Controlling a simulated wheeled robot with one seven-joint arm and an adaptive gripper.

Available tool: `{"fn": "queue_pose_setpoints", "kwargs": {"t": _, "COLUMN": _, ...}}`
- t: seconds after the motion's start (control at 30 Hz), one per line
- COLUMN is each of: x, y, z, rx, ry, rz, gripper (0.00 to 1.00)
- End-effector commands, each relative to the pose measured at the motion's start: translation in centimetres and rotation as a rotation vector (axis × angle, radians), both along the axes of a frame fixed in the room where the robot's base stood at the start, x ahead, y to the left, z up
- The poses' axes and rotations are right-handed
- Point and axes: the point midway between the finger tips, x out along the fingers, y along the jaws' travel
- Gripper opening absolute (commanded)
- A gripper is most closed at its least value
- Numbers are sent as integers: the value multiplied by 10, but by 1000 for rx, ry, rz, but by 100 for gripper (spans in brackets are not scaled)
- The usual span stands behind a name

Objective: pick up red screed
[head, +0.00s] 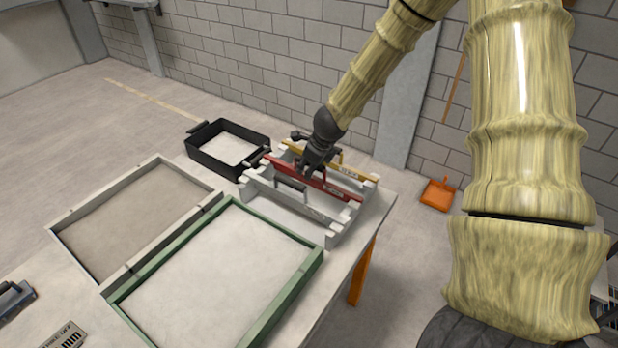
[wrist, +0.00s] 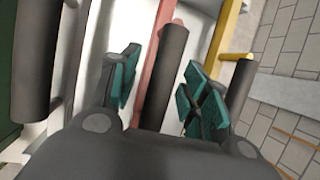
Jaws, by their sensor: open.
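The red screed (head: 338,189) lies in a pale rack on the table, between a grey screed and a yellow one. In the wrist view its red bar (wrist: 152,38) runs just left of a dark cylindrical handle (wrist: 168,70). My gripper (head: 311,166) is over the middle of the red screed and hides part of it. In the wrist view my gripper (wrist: 161,72) is open, with one green-padded finger on each side of the dark handle. Gaps show between the pads and the handle, so I see no grip.
The grey screed (head: 318,213) is in front and the yellow screed (head: 356,172) behind, both close by in the rack (head: 334,238). A black tub (head: 263,135) stands behind left. A green-framed sandbed (head: 292,296) and a pale-framed one (head: 75,252) lie in front.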

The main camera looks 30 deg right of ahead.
Motion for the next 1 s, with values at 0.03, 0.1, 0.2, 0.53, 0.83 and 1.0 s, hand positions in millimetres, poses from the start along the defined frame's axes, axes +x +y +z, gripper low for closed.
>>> {"fn": "queue_pose_setpoints", "kwargs": {"t": 0.03, "x": 0, "y": 0, "z": -1, "rx": 0, "ry": 0, "rz": 0, "gripper": 46}}
{"fn": "queue_pose_setpoints", "kwargs": {"t": 0.1, "x": 0, "y": 0, "z": -2, "rx": 0, "ry": 0, "rz": 0, "gripper": 46}}
{"fn": "queue_pose_setpoints", "kwargs": {"t": 0.2, "x": 0, "y": 0, "z": -2, "rx": 0, "ry": 0, "rz": 0, "gripper": 46}}
{"fn": "queue_pose_setpoints", "kwargs": {"t": 0.53, "x": 0, "y": 0, "z": -2, "rx": 0, "ry": 0, "rz": 0, "gripper": 33}}
{"fn": "queue_pose_setpoints", "kwargs": {"t": 0.83, "x": 0, "y": 0, "z": -2, "rx": 0, "ry": 0, "rz": 0, "gripper": 0}}
{"fn": "queue_pose_setpoints", "kwargs": {"t": 1.0, "x": 0, "y": 0, "z": -2, "rx": 0, "ry": 0, "rz": 0, "gripper": 0}}
